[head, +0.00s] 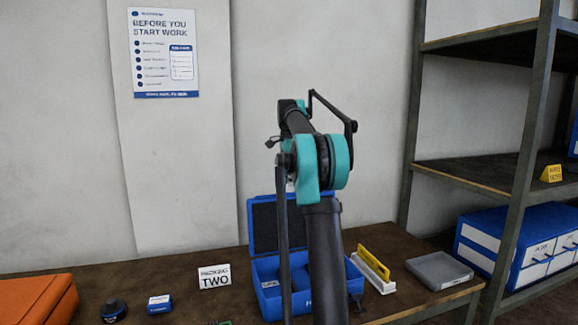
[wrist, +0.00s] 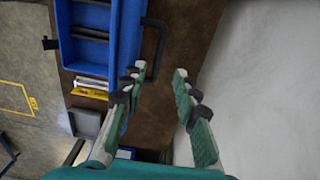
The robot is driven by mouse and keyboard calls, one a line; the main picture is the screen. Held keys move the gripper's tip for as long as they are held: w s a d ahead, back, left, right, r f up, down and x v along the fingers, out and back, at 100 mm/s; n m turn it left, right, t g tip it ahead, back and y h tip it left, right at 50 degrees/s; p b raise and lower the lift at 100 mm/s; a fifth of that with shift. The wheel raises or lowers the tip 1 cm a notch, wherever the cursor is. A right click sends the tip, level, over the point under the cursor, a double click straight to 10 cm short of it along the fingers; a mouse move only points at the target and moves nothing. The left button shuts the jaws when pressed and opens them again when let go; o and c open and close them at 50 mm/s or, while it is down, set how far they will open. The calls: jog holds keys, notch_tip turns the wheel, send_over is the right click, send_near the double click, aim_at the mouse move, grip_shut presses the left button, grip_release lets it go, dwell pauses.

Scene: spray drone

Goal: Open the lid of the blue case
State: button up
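The blue case (head: 268,303) stands on the table, partly hidden by my arm. Its lid (head: 256,240) is raised about upright at the back, with a dark inner face, and the blue compartments inside are exposed. In the wrist view the case (wrist: 88,52) is at the upper left, with the lid (wrist: 130,45) seen nearly edge-on and a black handle on its outer side. My gripper (wrist: 158,75) is open with nothing between its fingers. Its left finger overlaps the lid edge in the picture; I cannot tell whether they touch. The gripper is not discernible in the head view.
A yellow item in a white holder (head: 372,268) and a grey tray (head: 440,271) are right of the case. A "TWO" sign (head: 214,277), small dark and blue items and an orange case (head: 38,300) are left. The wall is close behind; a shelf rack (head: 527,150) stands right.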

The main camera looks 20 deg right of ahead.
notch_tip(320, 180, up, 7)
jog(key=shift+f, duration=0.2)
dwell(0.6)
